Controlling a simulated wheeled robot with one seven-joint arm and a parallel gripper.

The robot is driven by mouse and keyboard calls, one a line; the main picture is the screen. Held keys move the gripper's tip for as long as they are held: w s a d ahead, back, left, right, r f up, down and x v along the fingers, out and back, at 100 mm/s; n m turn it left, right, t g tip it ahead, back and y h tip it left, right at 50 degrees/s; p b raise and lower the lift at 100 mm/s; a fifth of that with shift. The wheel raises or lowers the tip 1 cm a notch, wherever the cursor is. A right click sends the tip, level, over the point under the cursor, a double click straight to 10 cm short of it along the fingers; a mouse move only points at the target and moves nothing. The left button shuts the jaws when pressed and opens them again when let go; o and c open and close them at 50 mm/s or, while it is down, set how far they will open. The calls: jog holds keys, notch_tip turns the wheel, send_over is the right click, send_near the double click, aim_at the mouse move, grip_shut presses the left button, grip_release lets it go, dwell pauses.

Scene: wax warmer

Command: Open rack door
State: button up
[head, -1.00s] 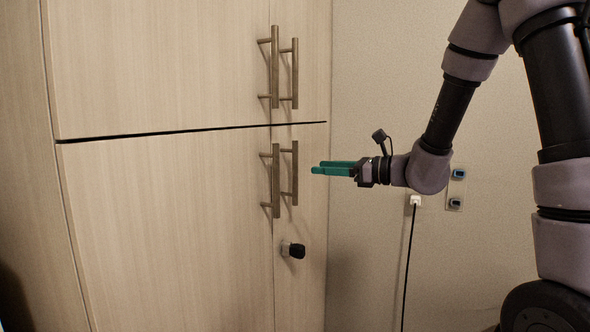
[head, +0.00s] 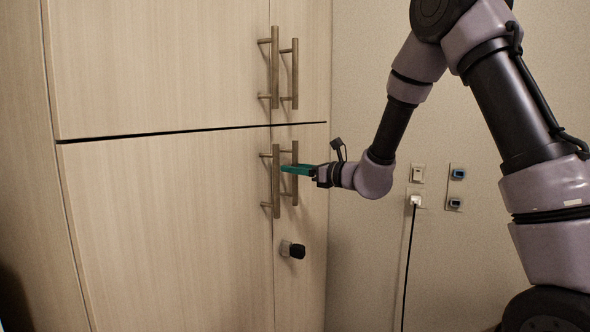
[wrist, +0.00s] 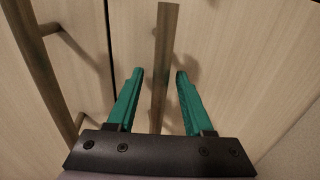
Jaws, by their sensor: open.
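The wooden cabinet has lower doors with two vertical bar handles side by side. The lower left handle (head: 276,180) is on the wide lower left door (head: 170,235). The lower right handle (head: 295,188) is on the narrow lower right door (head: 312,225). Both doors look shut. My gripper (head: 284,169) is open at the lower right handle. In the wrist view, the green fingers (wrist: 158,72) stand on either side of that handle (wrist: 162,50), with a gap on each side. The left handle (wrist: 38,60) lies outside the left finger.
Two upper handles (head: 275,67) sit above on the upper doors. A dark knob (head: 293,250) sticks out below the lower handles. Wall sockets (head: 456,174) and a plugged cable (head: 409,260) are on the wall to the right.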

jog(key=shift+a, duration=0.1)
grip_shut()
dwell(1.4)
